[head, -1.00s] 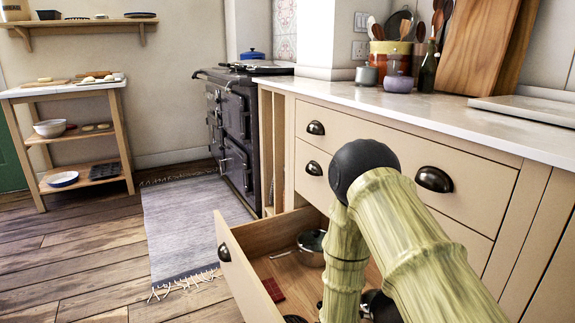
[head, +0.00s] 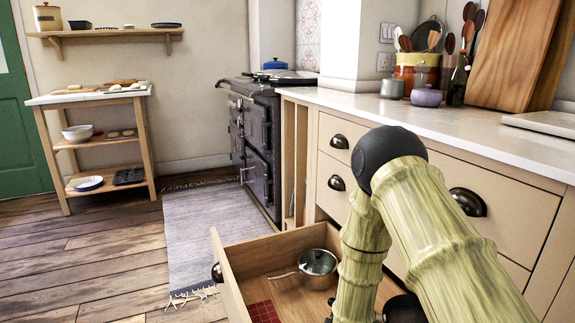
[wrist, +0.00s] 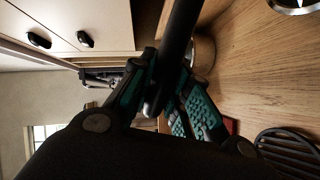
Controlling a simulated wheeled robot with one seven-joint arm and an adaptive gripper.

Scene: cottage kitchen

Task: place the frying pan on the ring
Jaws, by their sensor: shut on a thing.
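My gripper (wrist: 160,100) has teal-padded fingers shut on a long dark handle (wrist: 182,28), seen in the wrist view. The handle looks like the frying pan's, but I cannot make out the pan's body. In the head view my arm hides the gripper, low over the open drawer (head: 232,290). The dark range cooker (head: 262,140) stands at the back, with dark items on its top. I cannot make out a separate ring there.
A black ridged item (wrist: 290,150) lies near the gripper. The worktop (head: 420,118) is partly clear, with crocks at the back. A rug (head: 215,235) lies before the cooker.

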